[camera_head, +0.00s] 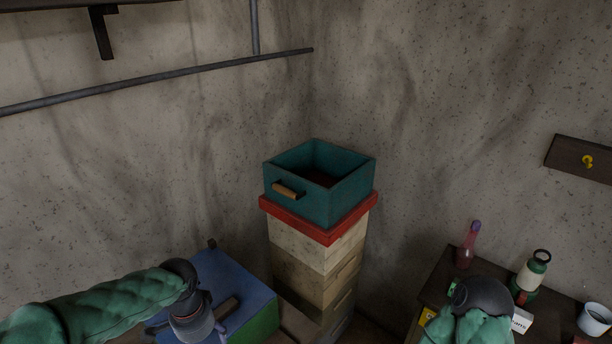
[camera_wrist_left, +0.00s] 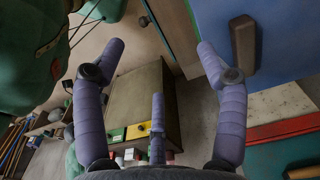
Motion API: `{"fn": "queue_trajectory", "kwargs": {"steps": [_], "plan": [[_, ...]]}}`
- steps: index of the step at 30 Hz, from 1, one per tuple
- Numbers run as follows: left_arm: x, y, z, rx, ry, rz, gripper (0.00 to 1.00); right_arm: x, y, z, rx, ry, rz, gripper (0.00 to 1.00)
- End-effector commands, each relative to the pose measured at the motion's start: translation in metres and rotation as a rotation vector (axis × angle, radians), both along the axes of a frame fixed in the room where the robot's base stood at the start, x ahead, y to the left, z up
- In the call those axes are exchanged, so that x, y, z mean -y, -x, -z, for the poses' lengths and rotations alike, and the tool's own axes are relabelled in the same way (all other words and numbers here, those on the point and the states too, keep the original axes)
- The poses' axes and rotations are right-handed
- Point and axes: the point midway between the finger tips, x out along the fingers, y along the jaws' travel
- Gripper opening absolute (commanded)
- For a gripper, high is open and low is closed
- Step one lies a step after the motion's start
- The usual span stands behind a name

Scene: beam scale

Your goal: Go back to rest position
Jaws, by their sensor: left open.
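My left gripper (camera_head: 197,326) is at the lower left of the head view, at the end of a green padded sleeve. It is over a blue-topped box (camera_head: 245,288) and partly hides it. In the left wrist view the purple-wrapped fingers of the gripper (camera_wrist_left: 161,48) are spread wide with nothing between them. The blue surface (camera_wrist_left: 275,40) with a dark handle (camera_wrist_left: 244,45) shows beyond the right finger. A green padded part of my right arm (camera_head: 480,325) shows at the lower right of the head view, but its gripper cannot be seen.
A stack of pale wooden boxes (camera_head: 300,250) stands in the corner, with a red rim (camera_head: 318,230) and an open teal box (camera_head: 345,195) on top. At right a dark table (camera_head: 440,270) holds a reddish bottle (camera_head: 468,248), a green-white container (camera_head: 533,270) and a pale cup (camera_head: 594,318).

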Motion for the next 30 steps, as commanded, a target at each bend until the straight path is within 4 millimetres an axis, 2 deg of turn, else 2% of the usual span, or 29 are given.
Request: {"fn": "queue_trajectory", "kwargs": {"steps": [8, 14, 23, 30], "plan": [[0.019, -0.004, 0.046, -0.014, 0.057, -0.044, 0.73, 0.000, 0.000, 0.009, 0.000, 0.000, 0.000, 0.40], [0.039, -0.005, 0.095, -0.027, 0.120, -0.105, 0.73, 0.000, 0.000, 0.018, 0.000, 0.000, 0.000, 0.40], [0.084, 0.012, 0.208, -0.071, 0.252, -0.306, 0.73, 0.000, 0.000, 0.039, 0.000, 0.000, 0.000, 0.40], [0.111, 0.042, 0.289, -0.107, 0.320, -0.511, 0.73, 0.000, 0.000, 0.055, 0.000, 0.000, 0.000, 0.40]]}}
